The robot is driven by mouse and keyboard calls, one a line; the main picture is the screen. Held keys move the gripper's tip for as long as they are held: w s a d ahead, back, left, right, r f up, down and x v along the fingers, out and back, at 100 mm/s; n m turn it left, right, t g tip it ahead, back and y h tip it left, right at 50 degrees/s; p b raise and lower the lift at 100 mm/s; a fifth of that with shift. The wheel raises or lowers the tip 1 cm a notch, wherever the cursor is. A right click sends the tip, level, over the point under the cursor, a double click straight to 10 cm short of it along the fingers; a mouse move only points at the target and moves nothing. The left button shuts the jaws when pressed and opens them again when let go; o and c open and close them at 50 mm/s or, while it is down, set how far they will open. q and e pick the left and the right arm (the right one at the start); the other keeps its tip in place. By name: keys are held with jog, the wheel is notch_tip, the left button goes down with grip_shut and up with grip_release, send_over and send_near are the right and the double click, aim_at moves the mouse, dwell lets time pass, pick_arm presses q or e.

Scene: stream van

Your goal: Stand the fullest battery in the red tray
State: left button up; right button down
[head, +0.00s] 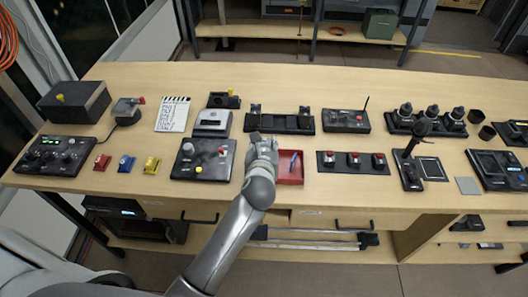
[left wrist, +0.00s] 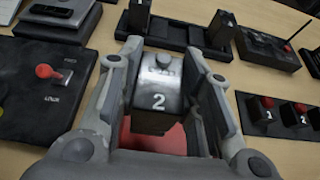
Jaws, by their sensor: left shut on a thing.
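My left gripper (head: 262,146) reaches over the table's front half. In the left wrist view it is shut on a dark grey battery (left wrist: 158,88) marked "2", with a round knob on top. The battery looks upright between the fingers. The red tray (head: 291,178) is just right of and under the gripper, with its left part hidden. Its red floor also shows below the battery in the left wrist view (left wrist: 150,139). I cannot tell whether the battery touches the tray. My right gripper is not in view.
A black dock (head: 292,124) with two raised blocks stands behind the tray. A black control panel (head: 204,160) is close on the left, a panel with several red switches (head: 354,171) close on the right. A slim blue item (head: 294,160) lies in the tray.

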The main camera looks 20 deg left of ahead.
pick_arm(q)
jog(key=shift+w+a+f, duration=0.15)
jog(key=shift+w+f, duration=0.25)
jog(key=shift+w, duration=0.05)
jog(key=shift+w+f, duration=0.15)
jog(key=shift+f, duration=1.65)
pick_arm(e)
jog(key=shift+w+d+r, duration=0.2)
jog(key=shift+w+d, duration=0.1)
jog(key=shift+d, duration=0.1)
pick_arm(q)
jog(key=shift+a, duration=0.1)
jog(key=o, duration=1.2)
jog(key=shift+f, duration=0.15)
jog(key=v, duration=1.2)
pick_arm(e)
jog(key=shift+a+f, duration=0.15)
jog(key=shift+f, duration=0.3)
